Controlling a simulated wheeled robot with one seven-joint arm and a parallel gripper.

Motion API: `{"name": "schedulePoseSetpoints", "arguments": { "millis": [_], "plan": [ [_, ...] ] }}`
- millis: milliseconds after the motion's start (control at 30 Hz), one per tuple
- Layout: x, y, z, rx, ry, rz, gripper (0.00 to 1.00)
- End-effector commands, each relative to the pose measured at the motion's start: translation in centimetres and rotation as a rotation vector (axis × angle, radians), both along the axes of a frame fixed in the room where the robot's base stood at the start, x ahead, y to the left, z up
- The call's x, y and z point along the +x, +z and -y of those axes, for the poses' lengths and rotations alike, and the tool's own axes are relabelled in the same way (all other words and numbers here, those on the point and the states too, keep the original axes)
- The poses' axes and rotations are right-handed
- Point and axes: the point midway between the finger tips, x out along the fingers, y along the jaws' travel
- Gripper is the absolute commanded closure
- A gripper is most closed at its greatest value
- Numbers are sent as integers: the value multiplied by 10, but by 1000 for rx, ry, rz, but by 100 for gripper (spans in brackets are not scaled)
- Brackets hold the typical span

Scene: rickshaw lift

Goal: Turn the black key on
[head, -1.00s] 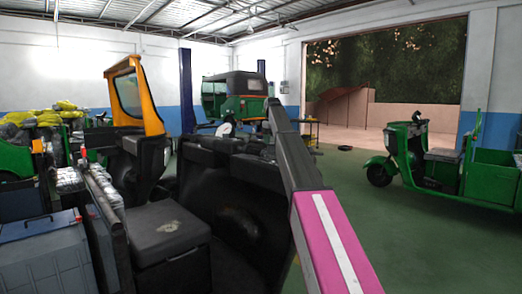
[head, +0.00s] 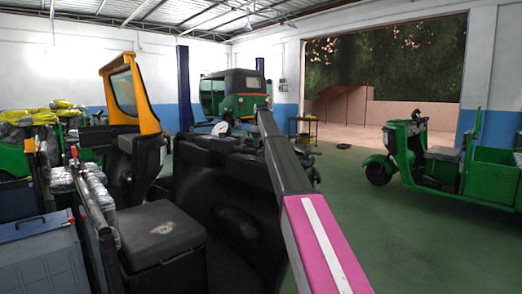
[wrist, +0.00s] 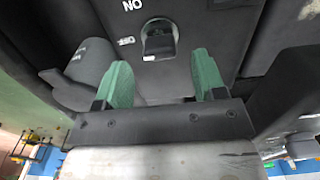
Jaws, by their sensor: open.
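In the wrist view, my gripper (wrist: 160,62) has its two green fingers spread wide apart with nothing between them. Just beyond the fingertips, the black key (wrist: 160,42) shows in a dark recess on a black panel (wrist: 220,30), roughly centred between the fingers. It looks apart from both fingers; how far it is turned I cannot tell. White lettering beside it reads as an upside-down "ON", with a small white mark nearer the key. In the head view neither key nor gripper can be made out; only my arm with its pink and white stripe shows.
A grey stalk-like control (wrist: 80,80) lies left of the fingers in the wrist view. In the head view, a dark dashboard (head: 215,200) and a black box (head: 160,235) are close. A green vehicle (head: 425,165) stands right, with open floor before it.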

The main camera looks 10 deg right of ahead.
Motion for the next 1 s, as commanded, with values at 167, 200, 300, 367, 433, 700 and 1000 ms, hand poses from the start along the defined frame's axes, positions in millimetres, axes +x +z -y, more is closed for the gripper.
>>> {"name": "schedulePoseSetpoints", "arguments": {
  "millis": [167,200,300,367,433,700,1000],
  "plan": [
    [-1,-27,0,0,0,0,36],
    [-1,-30,0,0,0,0,36],
    [0,-34,0,0,0,0,36],
    [0,-34,0,1,0,1,36],
    [0,-34,0,0,0,1,36],
    [0,-34,0,0,0,1,86],
    [0,-34,0,0,-21,1,85]
  ]
}}
